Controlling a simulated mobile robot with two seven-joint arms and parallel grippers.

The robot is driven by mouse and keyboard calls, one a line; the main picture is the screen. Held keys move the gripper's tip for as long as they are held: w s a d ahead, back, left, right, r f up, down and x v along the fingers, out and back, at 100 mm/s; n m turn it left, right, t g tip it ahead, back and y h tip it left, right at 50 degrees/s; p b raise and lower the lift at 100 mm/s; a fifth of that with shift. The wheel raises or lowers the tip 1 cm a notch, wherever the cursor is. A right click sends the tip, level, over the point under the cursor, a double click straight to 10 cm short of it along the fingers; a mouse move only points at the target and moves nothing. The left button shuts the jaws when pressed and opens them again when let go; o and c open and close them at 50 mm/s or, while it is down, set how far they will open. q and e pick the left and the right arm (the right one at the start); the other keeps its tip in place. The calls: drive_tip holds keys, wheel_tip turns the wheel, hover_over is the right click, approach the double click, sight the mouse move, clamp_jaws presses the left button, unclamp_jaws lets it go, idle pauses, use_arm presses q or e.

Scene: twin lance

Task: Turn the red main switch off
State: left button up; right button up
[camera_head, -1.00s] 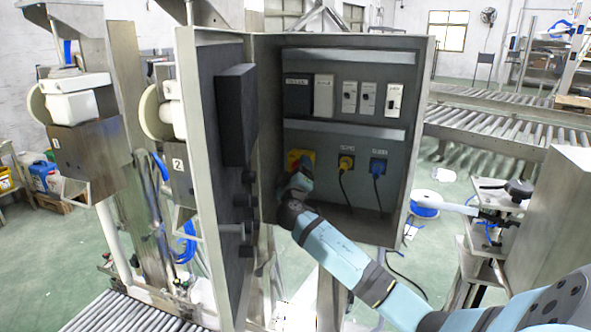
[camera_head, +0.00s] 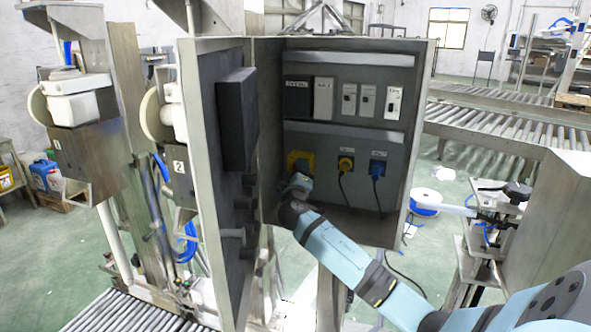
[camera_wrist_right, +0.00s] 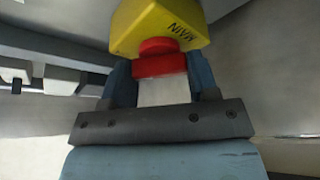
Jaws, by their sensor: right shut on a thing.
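The red main switch (camera_wrist_right: 158,58) sits on a yellow housing (camera_wrist_right: 150,22) with the word MAIN on it, in the right wrist view. In the head view the yellow housing (camera_head: 301,158) is at the lower left inside the open cabinet, and the red part is hidden there. My right gripper (camera_wrist_right: 161,78) has its two blue fingers on either side of the red handle and is shut on it. In the head view my right gripper (camera_head: 297,186) is in front of the housing, its tips partly hidden. My left gripper is not in view.
The cabinet door (camera_head: 218,180) stands open on the left. A yellow socket with a plug (camera_head: 346,164) and a blue one (camera_head: 377,168) are right of the switch, their cables hanging. A row of breakers (camera_head: 366,98) is above. The cabinet's right wall (camera_head: 410,150) is close to my arm.

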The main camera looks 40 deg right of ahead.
use_arm(q)
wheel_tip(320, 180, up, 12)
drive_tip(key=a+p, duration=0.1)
drive_tip(key=p, duration=1.1)
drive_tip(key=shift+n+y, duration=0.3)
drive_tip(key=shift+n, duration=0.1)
use_arm(e)
drive_tip(key=n+g+y, duration=0.1)
drive_tip(key=n, duration=0.4)
drive_tip(key=n+g+y, duration=0.1)
drive_tip(key=n+g, duration=0.1)
drive_tip(key=n, duration=0.3)
drive_tip(key=n+g+y, duration=0.1)
drive_tip(key=n+y, duration=0.1)
drive_tip(key=n, duration=0.3)
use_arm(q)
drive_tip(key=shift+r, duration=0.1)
use_arm(e)
drive_tip(key=shift+n+g, duration=0.3)
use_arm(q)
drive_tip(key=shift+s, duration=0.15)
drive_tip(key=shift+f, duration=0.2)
use_arm(e)
drive_tip(key=o, duration=0.9)
drive_tip(key=shift+w, duration=0.1)
drive_tip(key=shift+a, duration=0.1)
